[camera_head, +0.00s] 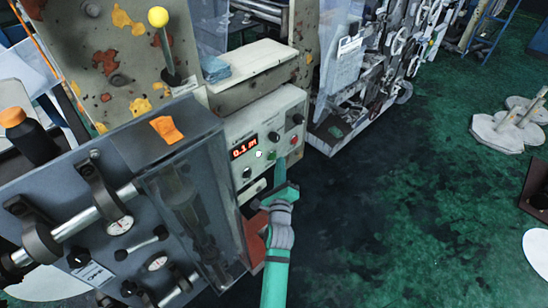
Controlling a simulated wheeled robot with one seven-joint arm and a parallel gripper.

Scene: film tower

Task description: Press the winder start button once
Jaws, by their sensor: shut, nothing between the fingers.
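The winder control panel (237,132) is a pale box in the middle of the view, with a red lit display (244,147). A green button (271,154) sits low on its face, likely the start button; no label is readable. My gripper (281,164) is shut and empty. Its tip points up at the panel, just right of and below the green button. I cannot tell whether it touches the panel. The gripper covers part of the panel's lower right.
A red button (273,136) and black knobs (297,119) are close by on the same panel. A clear guard box (190,205) stands to the left. A yellow-knobbed lever (160,30) rises behind it. Open green floor (400,190) lies to the right.

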